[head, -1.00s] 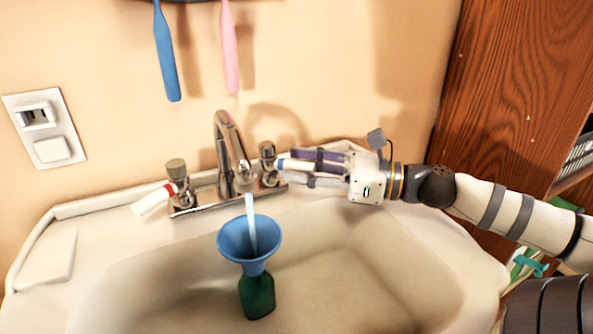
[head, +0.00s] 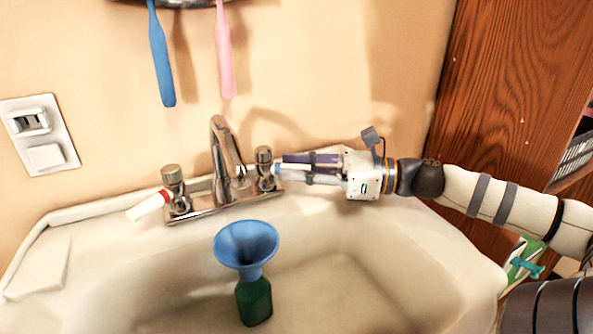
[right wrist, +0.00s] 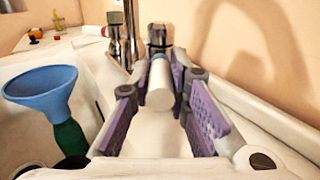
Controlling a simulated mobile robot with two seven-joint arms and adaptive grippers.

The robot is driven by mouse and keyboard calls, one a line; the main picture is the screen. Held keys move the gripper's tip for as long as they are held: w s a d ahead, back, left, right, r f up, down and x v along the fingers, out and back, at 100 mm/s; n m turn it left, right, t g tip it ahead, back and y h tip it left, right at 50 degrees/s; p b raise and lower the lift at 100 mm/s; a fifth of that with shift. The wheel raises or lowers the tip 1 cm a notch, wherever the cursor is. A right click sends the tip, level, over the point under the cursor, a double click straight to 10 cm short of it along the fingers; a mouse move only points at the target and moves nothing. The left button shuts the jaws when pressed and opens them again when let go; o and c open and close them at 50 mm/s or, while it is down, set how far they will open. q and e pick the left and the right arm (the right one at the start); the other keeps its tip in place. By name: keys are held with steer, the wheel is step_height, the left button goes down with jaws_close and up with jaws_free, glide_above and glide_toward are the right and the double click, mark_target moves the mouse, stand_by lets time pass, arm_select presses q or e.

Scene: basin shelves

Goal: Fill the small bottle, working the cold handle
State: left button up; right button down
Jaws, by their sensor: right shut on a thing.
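The green small bottle (head: 254,304) stands upright in the basin with a blue funnel (head: 246,243) in its mouth. Both show at the left of the right wrist view, the funnel (right wrist: 40,88) above the bottle (right wrist: 70,137). The chrome spout (head: 220,140) is above and behind the funnel; no water stream shows. The cold handle (head: 264,157), right of the spout, has a white lever with a blue band. My right gripper (head: 290,169) is shut on this lever (right wrist: 159,84), which lies between its purple pads. My left gripper is not in view.
The hot handle (head: 173,181), with a red-banded white lever, is left of the spout. Blue (head: 161,55) and pink (head: 224,50) toothbrushes hang above. The basin (head: 350,270) is open around the bottle. A wooden cabinet (head: 500,90) stands at the right.

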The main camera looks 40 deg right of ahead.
steer(key=shift+f, duration=0.1)
steer(key=c, duration=1.5)
jaws_free()
steer(key=v, duration=1.2)
